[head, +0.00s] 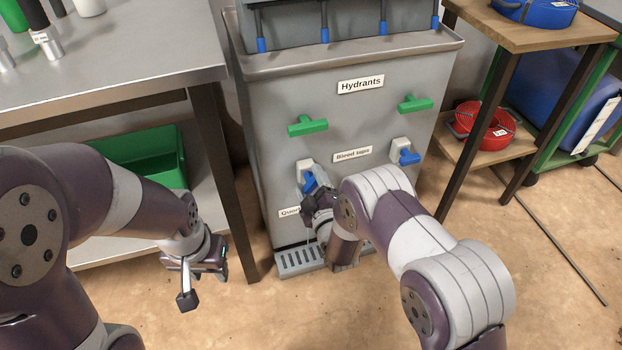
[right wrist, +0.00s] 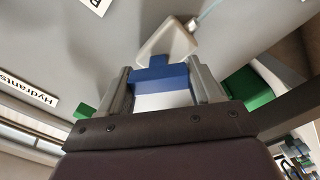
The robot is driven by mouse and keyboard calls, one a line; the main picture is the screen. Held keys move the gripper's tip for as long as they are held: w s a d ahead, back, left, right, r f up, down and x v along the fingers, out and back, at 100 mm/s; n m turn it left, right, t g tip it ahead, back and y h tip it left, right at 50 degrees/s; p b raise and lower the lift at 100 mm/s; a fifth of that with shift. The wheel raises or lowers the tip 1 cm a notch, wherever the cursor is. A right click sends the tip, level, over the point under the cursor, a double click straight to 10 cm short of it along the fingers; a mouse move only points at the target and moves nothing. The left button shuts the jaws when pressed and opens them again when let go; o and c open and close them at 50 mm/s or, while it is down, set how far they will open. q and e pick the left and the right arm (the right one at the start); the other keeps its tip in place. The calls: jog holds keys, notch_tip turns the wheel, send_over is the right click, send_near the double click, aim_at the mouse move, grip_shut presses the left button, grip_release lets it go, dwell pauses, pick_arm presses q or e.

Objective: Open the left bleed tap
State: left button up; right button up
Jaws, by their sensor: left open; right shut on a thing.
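The left bleed tap (head: 309,182) has a blue handle on a pale body, low on the left of the grey manifold front. My right gripper (head: 314,194) reaches it and partly hides it in the head view. In the right wrist view the blue handle (right wrist: 162,76) sits between the two fingers, which are shut on it. The pale tap body (right wrist: 168,40) shows just beyond. My left gripper (head: 205,281) is open and empty, left of the manifold and away from the tap.
The right bleed tap (head: 406,153) has a blue handle. Two green hydrant handles (head: 307,125) (head: 415,104) are above. A grey drain grate (head: 296,262) lies below. A metal bench (head: 110,60) with a green bin (head: 128,158) stands left, and a wooden shelf (head: 545,35) right.

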jog(key=n+p, duration=0.1)
jog(key=n, duration=0.3)
jog(key=shift+f, duration=0.1)
jog(key=shift+s+f+n+p, duration=0.15)
jog(key=shift+n+p, duration=0.45)
jog(key=shift+n, duration=1.3)
jog(key=o, duration=1)
jog(key=shift+c, duration=0.2)
jog(key=p+v, duration=0.5)
jog(key=v, duration=0.7)
jog(key=shift+s, duration=0.25)
